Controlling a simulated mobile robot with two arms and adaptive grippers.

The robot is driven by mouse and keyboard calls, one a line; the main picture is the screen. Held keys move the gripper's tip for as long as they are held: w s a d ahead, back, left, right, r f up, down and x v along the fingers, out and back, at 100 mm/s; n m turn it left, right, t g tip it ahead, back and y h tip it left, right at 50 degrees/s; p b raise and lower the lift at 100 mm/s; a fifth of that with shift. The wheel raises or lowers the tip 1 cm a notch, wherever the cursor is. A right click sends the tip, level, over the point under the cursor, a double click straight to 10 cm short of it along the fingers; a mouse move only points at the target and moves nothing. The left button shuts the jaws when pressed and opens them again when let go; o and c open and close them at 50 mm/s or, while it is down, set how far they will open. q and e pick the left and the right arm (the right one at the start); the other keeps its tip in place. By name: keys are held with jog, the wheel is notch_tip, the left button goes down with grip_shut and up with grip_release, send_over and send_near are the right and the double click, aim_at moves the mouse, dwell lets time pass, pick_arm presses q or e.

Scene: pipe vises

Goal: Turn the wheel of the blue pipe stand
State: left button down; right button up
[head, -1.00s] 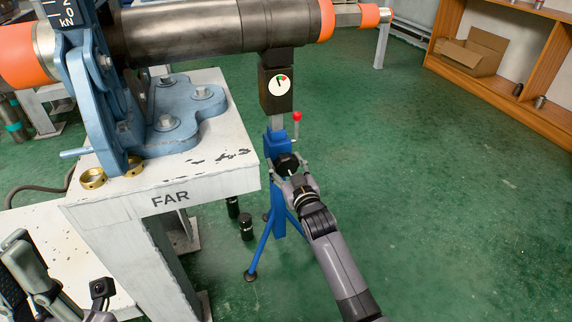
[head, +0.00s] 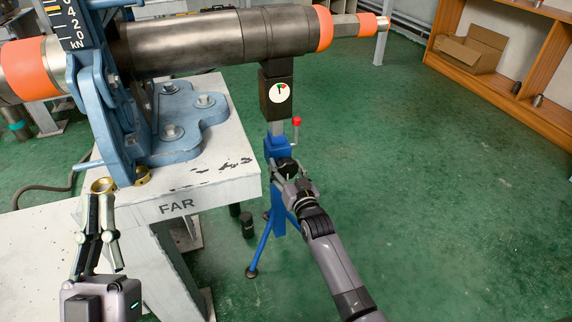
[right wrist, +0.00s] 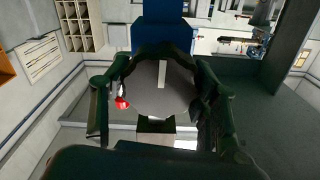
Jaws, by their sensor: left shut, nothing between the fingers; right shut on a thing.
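The blue pipe stand (head: 278,147) stands on tripod legs beside the white table, under the dark pipe (head: 215,36). Its black wheel (head: 287,166) faces me. My right gripper (head: 286,172) is shut around the wheel's rim. In the right wrist view the wheel (right wrist: 165,93) is a grey disc with a white mark, between the fingers of my right gripper (right wrist: 160,80). A round gauge (head: 279,92) sits on the black block above. My left gripper (head: 102,198) is shut and empty at the lower left, its tips by a brass ring (head: 103,186).
The blue-grey vise (head: 112,110) is bolted on the white table marked FAR (head: 225,185). A red-tipped lever (head: 297,122) stands beside the stand's column. The green floor (head: 430,200) to the right is clear.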

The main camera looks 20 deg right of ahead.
pick_arm(q)
jog(key=shift+w+d+f+g+y+p, duration=0.1)
jog(key=shift+w+f+g+y+p, duration=0.1)
jog(key=shift+w+f+g, duration=0.65)
jog(key=shift+w+d+f+g+y+p, duration=0.15)
jog(key=shift+w+f+g, duration=0.4)
jog(key=shift+f, duration=0.45)
pick_arm(e)
jog(key=shift+m, duration=0.7)
pick_arm(q)
jog(key=shift+a, duration=0.1)
pick_arm(e)
jog(key=o, duration=1.2)
jog(key=s, duration=1.2)
jog(key=shift+d, duration=0.2)
